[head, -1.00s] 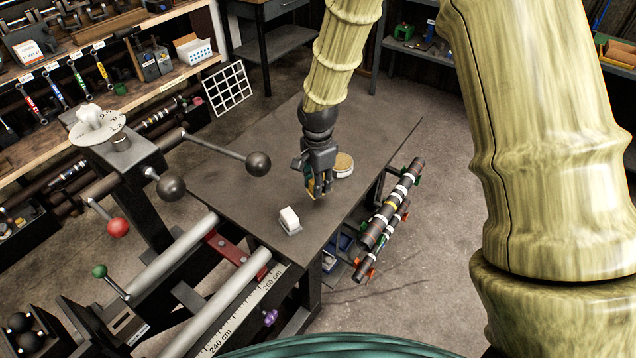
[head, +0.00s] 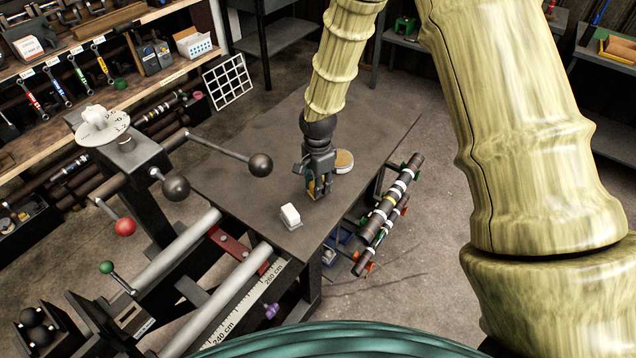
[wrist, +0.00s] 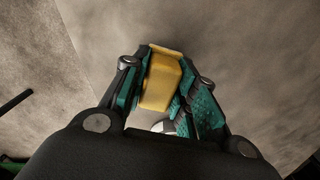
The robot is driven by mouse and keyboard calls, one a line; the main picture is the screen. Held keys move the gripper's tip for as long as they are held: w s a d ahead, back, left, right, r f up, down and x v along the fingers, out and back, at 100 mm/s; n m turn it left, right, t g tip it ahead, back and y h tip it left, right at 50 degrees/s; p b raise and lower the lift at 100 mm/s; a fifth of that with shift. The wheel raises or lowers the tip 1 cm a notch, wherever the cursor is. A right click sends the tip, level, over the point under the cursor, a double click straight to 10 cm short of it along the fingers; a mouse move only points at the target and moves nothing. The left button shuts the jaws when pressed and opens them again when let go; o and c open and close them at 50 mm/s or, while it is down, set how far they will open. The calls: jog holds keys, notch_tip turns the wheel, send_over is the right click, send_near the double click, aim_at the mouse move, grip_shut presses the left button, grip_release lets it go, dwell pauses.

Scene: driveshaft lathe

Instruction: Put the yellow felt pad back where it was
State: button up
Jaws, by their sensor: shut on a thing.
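The yellow felt pad (wrist: 162,80) is between the fingers of my gripper (wrist: 165,90) in the wrist view, pinched between the green finger pads. In the head view my gripper (head: 318,188) points down at the dark tabletop (head: 235,180), its fingertips low over it or at it. I cannot tell whether the pad touches the surface. Only a sliver of yellow (head: 311,186) shows between the fingers there. My gripper is shut on the pad.
A white block on a grey base (head: 290,215) lies on the tabletop, nearer than my gripper. A round tin (head: 343,161) stands close behind it, to the right. Lathe levers with dark ball ends (head: 260,165) reach in from the left. The tabletop's far part is clear.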

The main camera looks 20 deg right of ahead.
jog(key=shift+f, duration=0.2)
jog(key=o, duration=0.9)
jog(key=shift+r+b, duration=1.8)
jog(key=shift+r, duration=4.4)
